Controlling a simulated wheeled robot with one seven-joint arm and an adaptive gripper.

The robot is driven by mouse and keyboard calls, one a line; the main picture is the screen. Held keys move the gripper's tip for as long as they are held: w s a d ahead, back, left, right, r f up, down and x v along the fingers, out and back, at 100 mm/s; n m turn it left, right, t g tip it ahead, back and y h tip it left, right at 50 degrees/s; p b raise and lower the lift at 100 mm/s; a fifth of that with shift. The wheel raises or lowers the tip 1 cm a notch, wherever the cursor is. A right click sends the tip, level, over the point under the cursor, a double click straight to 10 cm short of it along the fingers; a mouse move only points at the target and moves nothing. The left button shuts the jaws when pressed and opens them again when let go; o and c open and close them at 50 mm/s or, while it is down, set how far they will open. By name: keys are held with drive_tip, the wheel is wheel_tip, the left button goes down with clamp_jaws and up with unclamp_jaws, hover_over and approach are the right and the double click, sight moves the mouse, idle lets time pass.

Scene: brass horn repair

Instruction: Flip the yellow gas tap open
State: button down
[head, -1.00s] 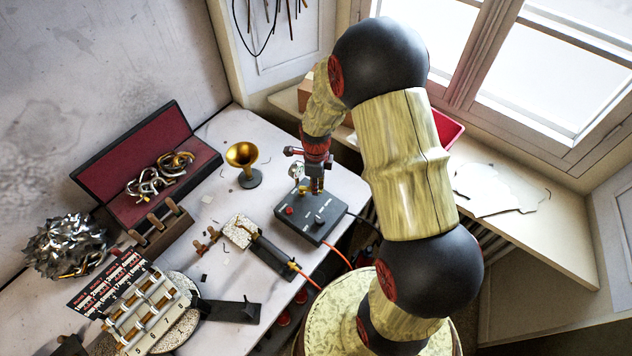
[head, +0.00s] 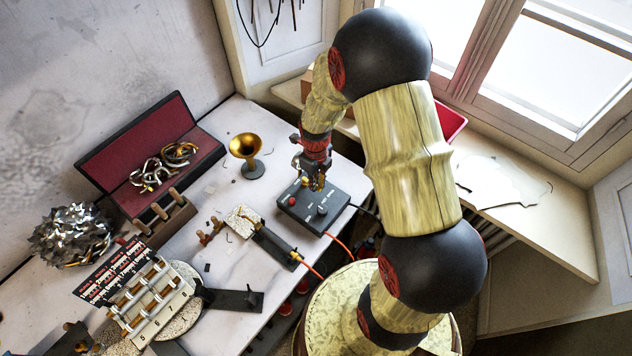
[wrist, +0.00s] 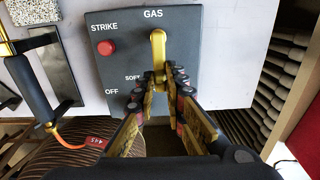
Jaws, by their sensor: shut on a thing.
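The yellow gas tap (wrist: 158,48) stands on a dark grey control box (wrist: 120,55) under the word GAS. Its rounded end is at the top in the wrist view and its lower part runs down between my fingertips. My gripper (wrist: 160,78) is shut on that lower part. The box also shows in the head view (head: 340,202), with my gripper (head: 316,184) at its far edge. My gripper hides most of the tap there.
The box has a red STRIKE button (wrist: 106,47) and a black knob (head: 322,210). A torch (wrist: 30,90) with an orange hose lies left of the box. A brass bell (head: 245,148) stands on the bench behind it. An open red-lined case (head: 120,150) is further left.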

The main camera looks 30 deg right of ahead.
drive_tip(key=c, duration=1.8)
unclamp_jaws()
drive_tip(key=shift+c, duration=0.2)
wheel_tip(320, 180, up, 12)
